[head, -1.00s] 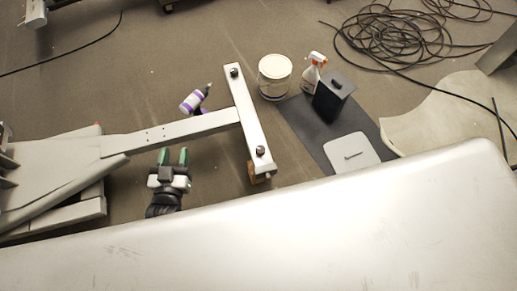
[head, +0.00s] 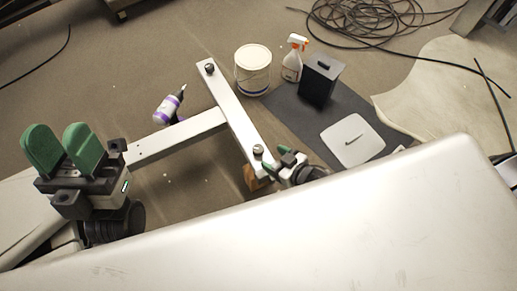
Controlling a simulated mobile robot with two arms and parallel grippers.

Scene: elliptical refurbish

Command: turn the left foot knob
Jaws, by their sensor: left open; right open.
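A white foot bar runs diagonally in the head view, with a dark round knob at its far upper-left end (head: 210,69) and another at its near lower-right end (head: 258,151). I cannot tell which one is the left foot knob. My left gripper (head: 62,150), with green fingers, is open and empty at the left, well away from both knobs. My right gripper (head: 287,154) is open just right of the near knob, its green fingertips close to it. I cannot tell if they touch. The white table edge partly hides the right arm.
A white and purple drill (head: 169,107) lies beside the beam. A white bucket (head: 253,69), spray bottle (head: 293,59) and black box (head: 321,79) stand beyond the bar. A white tray (head: 353,139) lies on a dark mat (head: 278,110). A large white surface (head: 300,235) fills the foreground.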

